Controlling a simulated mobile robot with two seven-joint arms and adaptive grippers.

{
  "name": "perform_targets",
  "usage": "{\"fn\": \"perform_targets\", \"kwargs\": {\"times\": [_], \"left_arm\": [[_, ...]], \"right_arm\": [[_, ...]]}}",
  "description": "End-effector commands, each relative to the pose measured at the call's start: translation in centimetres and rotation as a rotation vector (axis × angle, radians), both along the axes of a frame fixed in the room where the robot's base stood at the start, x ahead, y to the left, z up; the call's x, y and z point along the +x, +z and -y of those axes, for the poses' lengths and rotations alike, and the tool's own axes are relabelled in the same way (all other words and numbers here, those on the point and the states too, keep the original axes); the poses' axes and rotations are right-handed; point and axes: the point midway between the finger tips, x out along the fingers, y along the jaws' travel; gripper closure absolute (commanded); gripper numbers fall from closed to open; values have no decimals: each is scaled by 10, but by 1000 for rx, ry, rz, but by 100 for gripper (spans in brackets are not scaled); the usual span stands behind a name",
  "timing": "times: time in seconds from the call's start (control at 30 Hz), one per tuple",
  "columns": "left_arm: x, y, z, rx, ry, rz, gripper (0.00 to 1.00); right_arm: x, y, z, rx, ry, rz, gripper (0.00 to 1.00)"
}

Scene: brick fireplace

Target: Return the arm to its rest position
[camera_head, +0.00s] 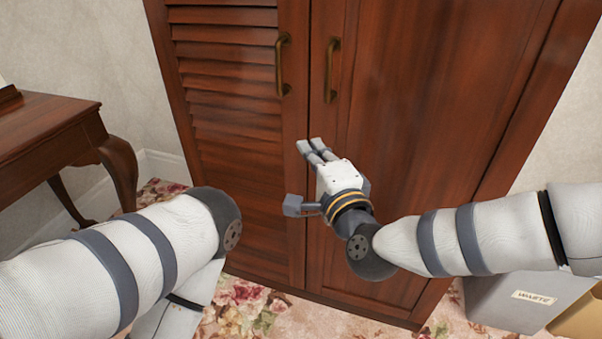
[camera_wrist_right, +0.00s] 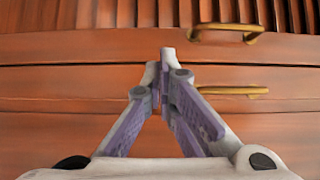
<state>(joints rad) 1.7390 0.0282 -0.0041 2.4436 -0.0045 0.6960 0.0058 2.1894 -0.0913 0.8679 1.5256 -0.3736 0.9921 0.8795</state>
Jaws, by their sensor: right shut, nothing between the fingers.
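My right gripper (camera_head: 309,149) is in front of the wooden cabinet, below its two brass handles. Its fingers point up toward the doors. In the right wrist view, the fingers of this gripper (camera_wrist_right: 165,62) meet at the tips, shut and empty. The left louvred door has a brass handle (camera_head: 281,65) and the right plain door has another (camera_head: 331,70). Both doors look shut. The gripper appears apart from both handles. My left arm comes in at the lower left, bent at the elbow; its gripper is not in view.
The cabinet (camera_head: 440,110) fills the middle and right. A wooden table (camera_head: 45,125) stands at the left. Flowered carpet (camera_head: 285,315) covers the floor.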

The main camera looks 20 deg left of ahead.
Motion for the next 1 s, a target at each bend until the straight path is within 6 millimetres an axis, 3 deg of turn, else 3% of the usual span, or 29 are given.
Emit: {"fn": "perform_targets", "kwargs": {"times": [0.1,0.2,0.47,0.57,0.67,0.7,0.8,0.9,1.0], "left_arm": [[3,3,0,1,1,10,24],[4,4,0,1,1,12,24],[4,4,0,1,1,12,24],[8,10,0,1,1,24,24],[17,23,0,1,2,54,24],[22,30,0,0,2,68,24],[33,44,0,0,4,106,24],[46,58,0,0,5,146,24],[59,73,0,0,6,191,24]], "right_arm": [[-31,0,2,-1,2,-1,100],[-49,-1,4,-2,2,-2,100],[-63,-3,6,-7,1,-3,100],[-76,-28,14,-96,25,-35,100],[-113,-88,44,-316,89,-116,100],[-135,-115,63,-423,127,-159,100],[-194,-172,119,-671,229,-269,100],[-260,-209,184,-893,349,-389,100],[-329,-224,254,-1085,476,-518,100]]}}
